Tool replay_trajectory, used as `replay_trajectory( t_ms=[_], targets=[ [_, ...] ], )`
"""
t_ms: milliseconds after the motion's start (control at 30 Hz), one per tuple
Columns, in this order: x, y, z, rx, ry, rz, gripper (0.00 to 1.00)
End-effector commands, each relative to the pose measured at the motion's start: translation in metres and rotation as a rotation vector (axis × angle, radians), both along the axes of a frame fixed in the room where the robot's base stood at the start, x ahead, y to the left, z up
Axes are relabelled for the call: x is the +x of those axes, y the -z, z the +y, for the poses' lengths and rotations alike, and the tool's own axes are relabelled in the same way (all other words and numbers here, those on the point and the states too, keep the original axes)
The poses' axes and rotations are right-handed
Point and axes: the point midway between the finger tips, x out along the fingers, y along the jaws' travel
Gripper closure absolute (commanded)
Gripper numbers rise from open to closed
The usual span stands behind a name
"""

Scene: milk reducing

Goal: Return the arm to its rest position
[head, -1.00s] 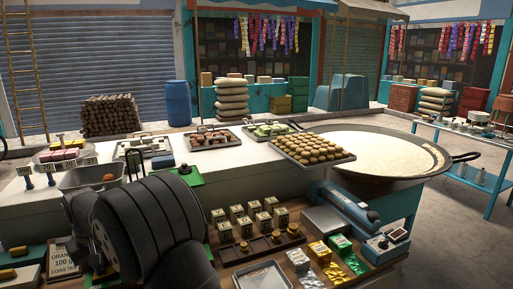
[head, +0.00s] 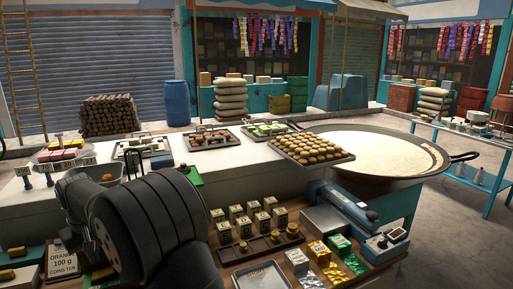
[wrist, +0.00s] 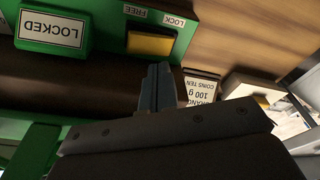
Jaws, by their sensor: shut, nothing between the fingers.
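My gripper (wrist: 160,88) shows in the wrist view with its fingers together and nothing between them. It is over a dark gap beside a green device. The device has a "LOCKED" plate (wrist: 52,32) and a yellow block (wrist: 150,43) between "FREE" and "LOCK" labels. In the head view my dark arm fills the lower left, and the gripper itself is hidden behind or below it.
A card reading "100 g" (head: 63,262) stands at the lower left. A counter holds trays of sweets, including a tray of round brown pieces (head: 312,147). A wide pan of white milk (head: 375,150) is at the right. Small boxes (head: 245,228) stand right of my arm.

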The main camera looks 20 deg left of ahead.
Motion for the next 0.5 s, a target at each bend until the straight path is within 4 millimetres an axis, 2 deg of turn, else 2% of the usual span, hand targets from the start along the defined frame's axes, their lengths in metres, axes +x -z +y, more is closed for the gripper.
replay_trajectory(
  t_ms=[200, 300, 500],
  targets=[
    [0.0, 0.045, 0.0, -0.001, 0.0, 0.0, 1.0],
    [0.0, 0.015, 0.001, 0.007, 0.0, -0.002, 1.0],
    [0.0, -0.021, 0.0, 0.008, -0.001, -0.002, 1.0]
  ],
)
